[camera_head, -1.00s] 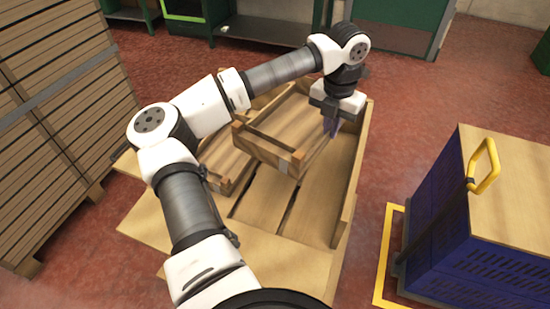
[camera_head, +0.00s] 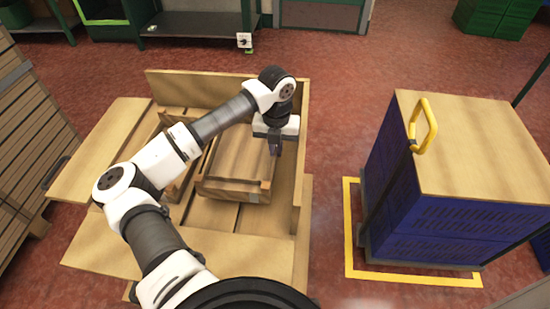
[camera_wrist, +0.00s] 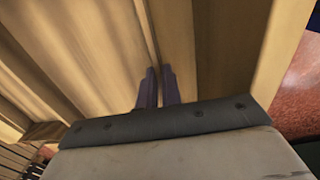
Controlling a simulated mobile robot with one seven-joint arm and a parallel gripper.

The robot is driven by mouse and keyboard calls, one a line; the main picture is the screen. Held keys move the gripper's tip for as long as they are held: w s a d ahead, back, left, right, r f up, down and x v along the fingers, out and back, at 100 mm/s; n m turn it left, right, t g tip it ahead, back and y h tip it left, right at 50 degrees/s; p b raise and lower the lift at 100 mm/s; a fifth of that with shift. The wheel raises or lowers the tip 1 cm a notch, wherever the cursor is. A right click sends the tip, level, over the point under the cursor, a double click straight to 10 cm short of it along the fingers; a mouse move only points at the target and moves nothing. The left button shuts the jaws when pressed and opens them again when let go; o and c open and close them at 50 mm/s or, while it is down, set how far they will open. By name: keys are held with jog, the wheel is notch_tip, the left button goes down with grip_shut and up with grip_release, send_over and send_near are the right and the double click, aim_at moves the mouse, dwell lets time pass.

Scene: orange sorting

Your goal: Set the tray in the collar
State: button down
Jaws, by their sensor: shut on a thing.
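The wooden tray (camera_head: 243,152) is inside the wooden collar (camera_head: 303,130), close to the collar's right wall. Its sides run roughly along the collar's walls. My gripper (camera_head: 275,148) is shut on the tray's right side wall. In the wrist view, the two dark fingers (camera_wrist: 158,88) pinch this wall, with the tray's floor (camera_wrist: 80,45) to the left. I cannot tell whether the tray touches the slats below it. A second tray (camera_head: 178,185) lies to the left in the collar, partly hidden by my arm.
Bare slats (camera_head: 215,214) show in front of the trays. A blue crate stack (camera_head: 440,235) with a wooden top and yellow handle stands to the right, within a yellow floor outline (camera_head: 350,250). Stacked wooden slats (camera_head: 25,160) stand at the left. Red floor lies between.

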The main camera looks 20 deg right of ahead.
jog(key=shift+f, duration=2.55)
jog(key=c, duration=1.6)
grip_release()
notch_tip(320, 180, up, 12)
jog(key=shift+r, duration=0.2)
